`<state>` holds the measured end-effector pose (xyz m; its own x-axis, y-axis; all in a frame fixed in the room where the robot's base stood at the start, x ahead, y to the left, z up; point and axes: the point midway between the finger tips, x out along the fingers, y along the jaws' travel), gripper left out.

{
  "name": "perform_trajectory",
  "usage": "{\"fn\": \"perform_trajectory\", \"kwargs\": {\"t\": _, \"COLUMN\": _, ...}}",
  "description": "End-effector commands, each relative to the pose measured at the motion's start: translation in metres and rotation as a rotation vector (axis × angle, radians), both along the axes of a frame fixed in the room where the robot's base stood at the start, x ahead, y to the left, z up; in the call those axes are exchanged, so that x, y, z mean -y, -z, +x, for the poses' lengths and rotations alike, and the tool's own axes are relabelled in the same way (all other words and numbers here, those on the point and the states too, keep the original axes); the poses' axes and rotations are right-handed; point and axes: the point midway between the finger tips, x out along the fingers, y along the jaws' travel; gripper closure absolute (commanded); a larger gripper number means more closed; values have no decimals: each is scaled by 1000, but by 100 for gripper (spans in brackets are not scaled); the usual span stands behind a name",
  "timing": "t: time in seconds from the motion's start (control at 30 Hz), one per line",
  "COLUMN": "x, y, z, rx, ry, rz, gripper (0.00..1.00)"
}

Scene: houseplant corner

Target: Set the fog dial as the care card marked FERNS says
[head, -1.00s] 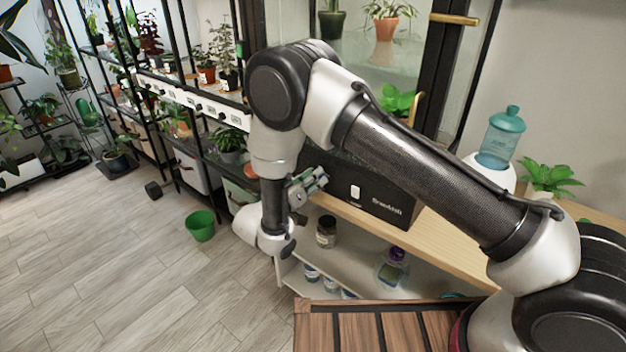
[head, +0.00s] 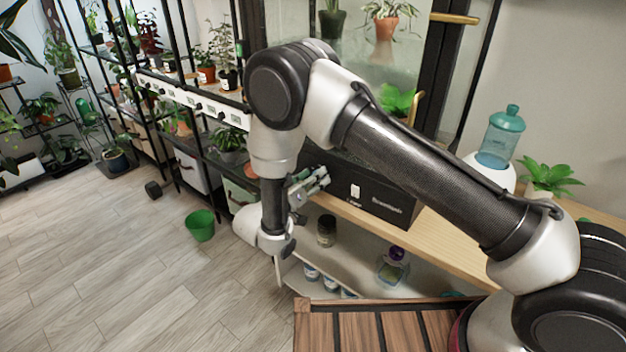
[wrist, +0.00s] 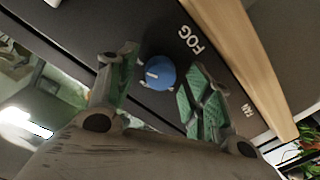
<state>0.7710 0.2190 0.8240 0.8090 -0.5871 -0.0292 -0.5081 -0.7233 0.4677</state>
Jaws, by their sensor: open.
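The fog dial (wrist: 162,78) is a round blue knob with a white mark, on a dark panel beside the printed word FOG (wrist: 191,39). In the wrist view the mark lies toward the left side of the knob. My gripper (wrist: 160,86) is open, with its green-padded fingers on either side of the dial; I cannot tell whether they touch it. In the head view my gripper (head: 312,184) is at the left part of the black box (head: 378,196), and the dial is hidden. No card marked FERNS can be read.
The word FAN (wrist: 246,110) is on the same panel. The box stands on a wooden top (head: 452,252), above a shelf with a dark jar (head: 326,231) and a purple-capped bottle (head: 393,268). Small white cards line the plant rack (head: 208,107). A green bucket (head: 201,225) stands on open floor.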

Motion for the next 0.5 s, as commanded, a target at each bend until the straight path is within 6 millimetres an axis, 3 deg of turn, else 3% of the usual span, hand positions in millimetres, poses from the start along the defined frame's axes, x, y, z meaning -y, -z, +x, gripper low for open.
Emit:
{"fn": "perform_trajectory", "kwargs": {"t": 0.17, "x": -12, "y": -1, "z": -14, "rx": 0, "ry": -4, "rz": 0, "gripper": 49}}
{"fn": "perform_trajectory", "kwargs": {"t": 0.5, "x": -55, "y": -2, "z": -74, "rx": 0, "ry": -4, "rz": 0, "gripper": 49}}
